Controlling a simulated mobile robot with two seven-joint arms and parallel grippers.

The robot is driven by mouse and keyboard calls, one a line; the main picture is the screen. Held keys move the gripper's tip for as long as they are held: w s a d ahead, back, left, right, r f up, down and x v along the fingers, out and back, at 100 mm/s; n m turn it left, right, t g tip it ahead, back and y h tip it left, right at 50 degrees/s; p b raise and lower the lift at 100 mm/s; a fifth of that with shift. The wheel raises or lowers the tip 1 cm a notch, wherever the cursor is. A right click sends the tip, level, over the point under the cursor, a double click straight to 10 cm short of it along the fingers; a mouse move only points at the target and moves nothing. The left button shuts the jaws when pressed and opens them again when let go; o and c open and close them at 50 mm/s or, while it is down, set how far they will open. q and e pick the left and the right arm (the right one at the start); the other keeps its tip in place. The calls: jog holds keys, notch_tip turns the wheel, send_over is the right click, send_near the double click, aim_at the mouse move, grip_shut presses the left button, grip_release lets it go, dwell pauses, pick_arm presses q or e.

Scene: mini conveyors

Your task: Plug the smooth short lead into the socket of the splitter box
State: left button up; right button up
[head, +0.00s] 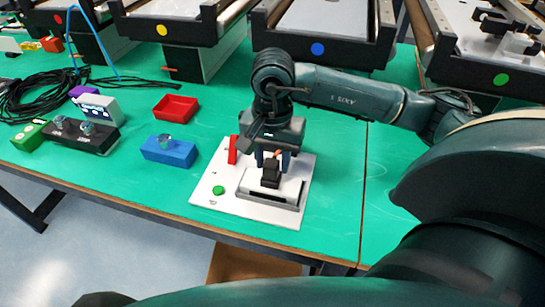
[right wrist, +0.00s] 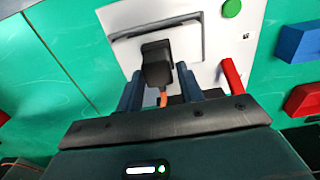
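A black plug (head: 270,175) with a short orange lead (head: 278,154) stands upright on the white board (head: 228,180), by the board's dark slot. My right gripper (head: 272,158) is above it, pointing down, with its fingers apart. In the right wrist view the plug (right wrist: 157,62) lies between and just beyond the two fingertips (right wrist: 159,70), with narrow gaps at both sides. The orange lead (right wrist: 163,98) runs back between the fingers. I cannot tell for sure which box is the splitter box. My left gripper is not in view.
A red post (head: 232,150) and a green button (head: 218,190) are on the board. To the left are a blue box (head: 170,151), a red tray (head: 175,108), a black box with knobs (head: 88,138), a green box (head: 30,135) and coiled black cables (head: 35,98). Conveyors line the back.

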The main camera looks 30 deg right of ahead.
aim_at(273, 159)
jog(key=shift+o, duration=1.4)
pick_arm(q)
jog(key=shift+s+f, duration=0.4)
pick_arm(e)
jog(key=shift+r, duration=0.35)
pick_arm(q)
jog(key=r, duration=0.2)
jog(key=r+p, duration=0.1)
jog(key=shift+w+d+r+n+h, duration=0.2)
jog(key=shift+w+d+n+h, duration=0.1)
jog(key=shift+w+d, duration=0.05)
pick_arm(e)
notch_tip(273, 159, up, 13)
jog(key=shift+f, duration=0.2)
